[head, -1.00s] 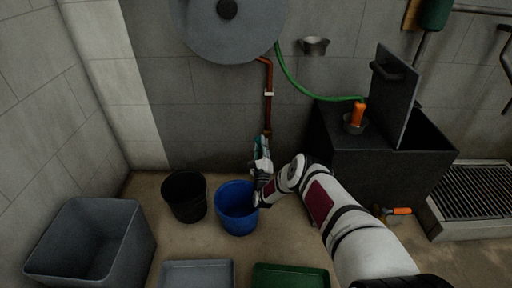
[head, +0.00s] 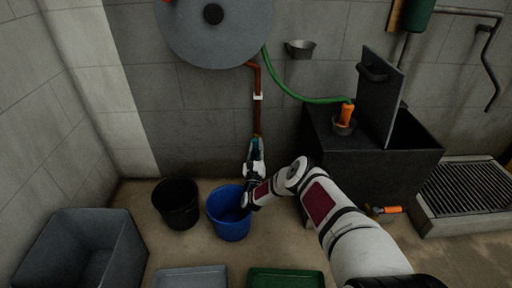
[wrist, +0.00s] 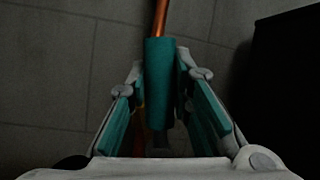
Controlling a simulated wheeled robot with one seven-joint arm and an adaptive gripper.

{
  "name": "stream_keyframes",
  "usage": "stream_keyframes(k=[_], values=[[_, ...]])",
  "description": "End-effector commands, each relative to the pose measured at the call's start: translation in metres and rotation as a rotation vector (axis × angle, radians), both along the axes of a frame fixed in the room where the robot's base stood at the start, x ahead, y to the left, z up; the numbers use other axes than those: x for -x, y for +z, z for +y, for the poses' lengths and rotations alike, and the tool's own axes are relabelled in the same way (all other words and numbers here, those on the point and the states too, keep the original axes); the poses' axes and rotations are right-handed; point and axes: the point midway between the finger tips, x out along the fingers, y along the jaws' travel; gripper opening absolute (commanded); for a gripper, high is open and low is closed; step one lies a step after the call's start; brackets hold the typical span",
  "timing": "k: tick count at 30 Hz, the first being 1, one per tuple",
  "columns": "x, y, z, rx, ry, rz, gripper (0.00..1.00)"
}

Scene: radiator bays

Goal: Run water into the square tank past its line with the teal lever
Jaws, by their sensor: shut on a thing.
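The teal lever (wrist: 160,85) stands upright at the lower end of a copper pipe (head: 258,115) on the back wall. My gripper (wrist: 160,78) is around the lever and shut on it; my gripper (head: 255,150) largely hides the lever in the head view. A dark box-shaped tank (head: 365,165) stands to the right with its lid (head: 380,95) raised. Its inside is mostly hidden, and no water or line shows. A green hose (head: 290,88) runs to an orange nozzle (head: 347,115) in a small cup on the tank's top.
A blue bucket (head: 229,225) and a black bucket (head: 177,205) stand on the floor left of my arm. A grey open tub (head: 125,250) is at the left. A grey tray (head: 190,280) and a green tray (head: 285,281) lie in front. A floor grate (head: 465,190) is at the right.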

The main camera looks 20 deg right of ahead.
Motion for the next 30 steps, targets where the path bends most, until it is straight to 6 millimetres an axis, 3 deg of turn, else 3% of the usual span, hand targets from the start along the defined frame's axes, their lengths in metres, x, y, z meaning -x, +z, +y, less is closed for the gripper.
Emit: stream_keyframes(k=[4,5,7,8,20,30], values=[[0.002,-0.003,0.000,0.000,-0.002,0.005,0.00],[0.002,-0.004,0.000,0.000,-0.002,0.005,0.22],[0.002,-0.003,0.000,0.000,-0.002,0.005,0.38],[0.002,-0.003,0.000,0.001,-0.002,0.005,0.41],[0.005,-0.004,0.002,0.001,0.000,0.004,0.41],[0.056,-0.030,0.025,-0.001,0.000,0.007,0.41]])
